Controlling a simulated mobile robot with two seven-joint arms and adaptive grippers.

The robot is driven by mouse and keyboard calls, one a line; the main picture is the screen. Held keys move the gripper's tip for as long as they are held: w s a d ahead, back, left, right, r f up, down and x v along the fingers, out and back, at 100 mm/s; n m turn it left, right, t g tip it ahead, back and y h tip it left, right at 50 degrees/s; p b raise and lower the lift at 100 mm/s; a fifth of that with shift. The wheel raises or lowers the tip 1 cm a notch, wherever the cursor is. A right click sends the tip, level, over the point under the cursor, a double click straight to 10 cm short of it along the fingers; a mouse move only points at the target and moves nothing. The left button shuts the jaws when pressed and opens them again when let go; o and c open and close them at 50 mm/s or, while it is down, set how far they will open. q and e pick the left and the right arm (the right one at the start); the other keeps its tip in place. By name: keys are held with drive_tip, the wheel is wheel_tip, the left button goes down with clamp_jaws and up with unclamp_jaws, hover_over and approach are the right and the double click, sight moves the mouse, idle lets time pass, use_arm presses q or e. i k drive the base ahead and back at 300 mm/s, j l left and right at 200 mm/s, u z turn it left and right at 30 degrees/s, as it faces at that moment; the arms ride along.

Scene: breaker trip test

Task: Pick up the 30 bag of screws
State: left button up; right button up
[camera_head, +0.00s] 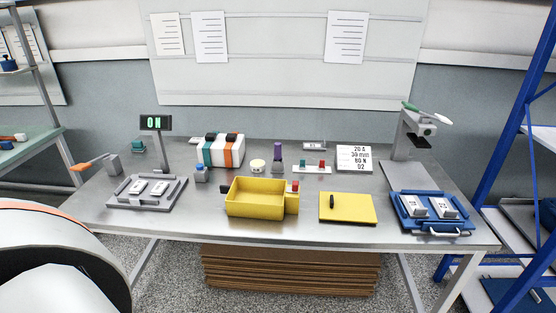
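I cannot make out any bag of screws, with or without a 30 on it. A white card (354,158) at the back right of the bench carries "20 A", "30 min" and two more short lines. A yellow open box (262,210) stands at the front middle of the bench; no bag shows in it. Neither of my grippers is in view.
The grey metal bench (300,234) holds a grey fixture (178,193) with two white blocks, an "ON" display (155,123), a white-and-orange unit (232,152), a yellow plate (347,209) and a blue tray (446,225) with two white blocks. A blue rack (498,140) stands right.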

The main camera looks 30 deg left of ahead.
sight(137, 188)
drive_tip(key=u, duration=2.1)
drive_tip(key=i+j+z, duration=0.1)
drive_tip(key=z, duration=0.25)
drive_tip(key=j+z, duration=0.2)
drive_tip(key=z, duration=0.15)
drive_tip(key=i+j+z, duration=0.1)
drive_tip(key=z, duration=0.25)
drive_tip(key=j+z, duration=0.45)
drive_tip(key=j, duration=0.55)
drive_tip(key=j+z, duration=0.15)
drive_tip(key=j, duration=0.8)
